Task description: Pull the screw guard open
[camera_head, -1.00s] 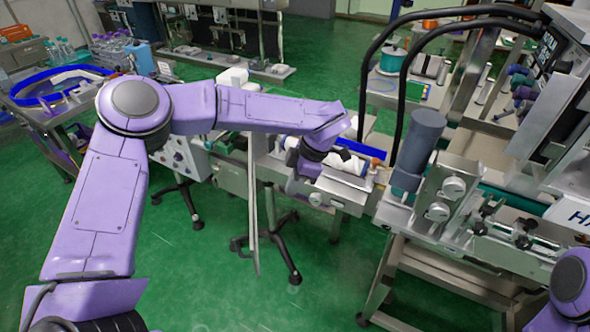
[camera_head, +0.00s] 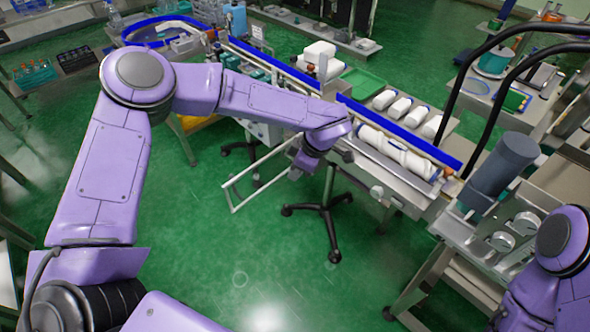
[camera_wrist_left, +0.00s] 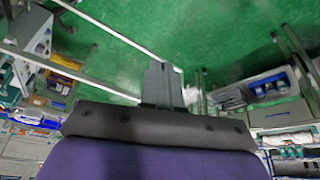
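The screw guard (camera_head: 229,197) is a thin pale frame standing out from the conveyor's front side, over the green floor. Its long bars also show in the left wrist view (camera_wrist_left: 110,32). The white feed screw (camera_head: 398,150) lies uncovered along the conveyor. My left gripper (camera_head: 297,176) is at the guard's right end, in front of the conveyor. In the left wrist view its grey fingers (camera_wrist_left: 164,82) are close together, and one bar runs up to the fingertips. I cannot tell whether the fingers grip the bar. My right arm is at the lower right; its gripper is out of view.
A conveyor with a blue rail (camera_head: 400,132) and white bottles (camera_head: 391,103) runs beyond the screw. A dark grey cylinder (camera_head: 503,163) stands to its right. A black stand foot (camera_head: 331,220) is under the conveyor. The green floor at front is clear.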

